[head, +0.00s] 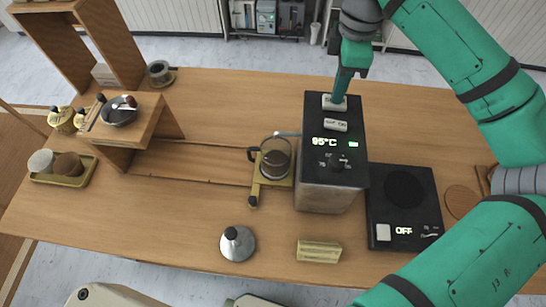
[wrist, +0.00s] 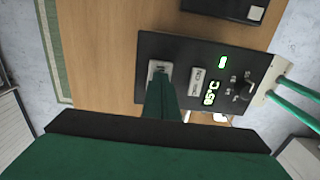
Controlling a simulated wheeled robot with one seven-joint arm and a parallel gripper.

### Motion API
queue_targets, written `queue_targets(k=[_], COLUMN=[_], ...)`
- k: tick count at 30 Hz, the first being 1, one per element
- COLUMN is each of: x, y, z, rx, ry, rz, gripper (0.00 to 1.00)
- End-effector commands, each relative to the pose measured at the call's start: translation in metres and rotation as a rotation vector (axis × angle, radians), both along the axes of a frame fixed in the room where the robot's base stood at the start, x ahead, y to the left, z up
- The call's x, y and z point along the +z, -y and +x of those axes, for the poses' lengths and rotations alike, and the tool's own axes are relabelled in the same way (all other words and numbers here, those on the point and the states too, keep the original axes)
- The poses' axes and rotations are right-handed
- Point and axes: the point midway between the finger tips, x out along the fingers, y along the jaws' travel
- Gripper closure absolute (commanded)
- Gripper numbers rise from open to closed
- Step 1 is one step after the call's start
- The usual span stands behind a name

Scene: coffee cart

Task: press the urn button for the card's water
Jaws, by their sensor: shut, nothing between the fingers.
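The urn (head: 325,190) is a steel box with a black top panel, standing right of the middle of the table. Its display (head: 335,142) reads 95°C in green, with a small green light beside it. The panel has two pale buttons; the far button (head: 330,104) is under my gripper (head: 341,97), and the nearer button (head: 336,125) is clear. My gripper is shut and points down, its tip at the far button. The wrist view also shows the fingertips (wrist: 160,82) over that button (wrist: 156,72); I cannot tell whether it is pushed in. No card is clearly readable.
A black hot plate (head: 405,225) reading OFF stands right of the urn. A glass pot (head: 275,160) is close to its left. The table's back middle is clear.

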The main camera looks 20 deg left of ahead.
Motion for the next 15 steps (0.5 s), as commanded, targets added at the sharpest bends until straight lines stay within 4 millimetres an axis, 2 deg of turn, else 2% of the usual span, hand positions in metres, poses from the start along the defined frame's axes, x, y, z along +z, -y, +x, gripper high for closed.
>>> queue_targets(k=[6, 15], x=[-0.005, -0.002], y=[-0.0015, -0.0013], z=[0.0, 0.0002], rx=[0.002, 0.002], ry=[0.0, 0.0], rz=[0.0, 0.0], gripper=[1.0, 1.0])
